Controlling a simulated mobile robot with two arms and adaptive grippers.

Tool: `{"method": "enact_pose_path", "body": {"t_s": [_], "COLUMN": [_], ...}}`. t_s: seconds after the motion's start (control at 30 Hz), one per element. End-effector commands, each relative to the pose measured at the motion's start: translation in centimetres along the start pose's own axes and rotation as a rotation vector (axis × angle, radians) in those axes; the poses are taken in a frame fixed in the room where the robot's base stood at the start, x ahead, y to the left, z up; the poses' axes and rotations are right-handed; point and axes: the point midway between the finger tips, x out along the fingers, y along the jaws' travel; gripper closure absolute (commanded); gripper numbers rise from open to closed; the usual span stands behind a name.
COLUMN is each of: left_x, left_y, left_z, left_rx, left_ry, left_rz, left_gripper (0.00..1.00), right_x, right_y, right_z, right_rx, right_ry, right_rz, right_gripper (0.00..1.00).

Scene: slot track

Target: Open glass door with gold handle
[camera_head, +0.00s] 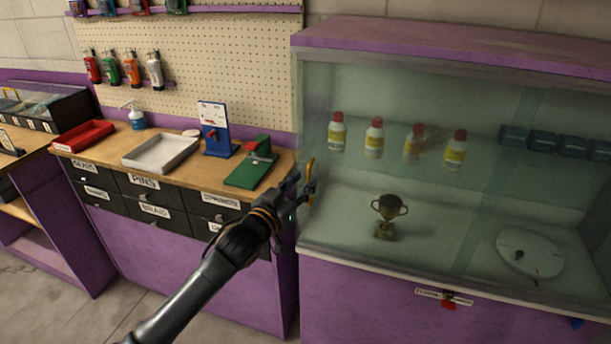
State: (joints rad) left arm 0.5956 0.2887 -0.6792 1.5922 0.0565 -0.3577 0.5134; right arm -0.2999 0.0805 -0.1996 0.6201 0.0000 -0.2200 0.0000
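The glass door (350,190) closes the front of the purple display cabinet on the right, and it looks shut. Its gold handle (310,170) is upright near the door's left edge. My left gripper (303,187) is at the handle, reaching in from the lower left. Its fingers overlap the lower part of the handle, and I cannot tell whether they are closed on it. My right gripper is out of view.
Behind the glass are several white bottles with red caps (374,138), a trophy (387,215) and a round white disc (529,253). Left of the cabinet, a workbench holds a green tool (252,170), a blue stand (217,140) and a grey tray (160,152).

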Motion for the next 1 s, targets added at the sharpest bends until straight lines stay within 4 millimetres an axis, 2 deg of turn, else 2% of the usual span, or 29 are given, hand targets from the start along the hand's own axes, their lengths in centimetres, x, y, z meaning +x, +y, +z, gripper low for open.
{"method": "enact_pose_path", "body": {"t_s": [0.2, 0.53, 0.57, 0.7, 0.73, 1.0], "left_x": [1.8, 2.1, 2.1, 2.1, 2.1, 2.1], "left_y": [-0.1, 0.0, 0.0, 0.0, 0.0, 0.0], "left_z": [0.0, 0.0, 0.0, 0.0, 0.0, 0.0], "left_rx": [0.001, 0.001, 0.001, 0.001, 0.001, 0.001], "left_ry": [0.0, -0.001, 0.0, -0.001, -0.001, -0.001], "left_rz": [-0.001, -0.001, -0.001, -0.001, -0.001, -0.001], "left_gripper": [0.67, 0.67, 0.69, 0.98, 1.0, 1.0], "right_x": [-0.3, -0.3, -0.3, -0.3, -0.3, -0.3], "right_y": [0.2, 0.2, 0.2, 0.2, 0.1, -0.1], "right_z": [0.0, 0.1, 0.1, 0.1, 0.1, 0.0], "right_rx": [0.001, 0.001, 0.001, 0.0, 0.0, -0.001], "right_ry": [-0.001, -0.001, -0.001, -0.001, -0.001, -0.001], "right_rz": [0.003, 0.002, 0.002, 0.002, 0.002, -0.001], "right_gripper": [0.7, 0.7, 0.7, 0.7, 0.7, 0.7]}}
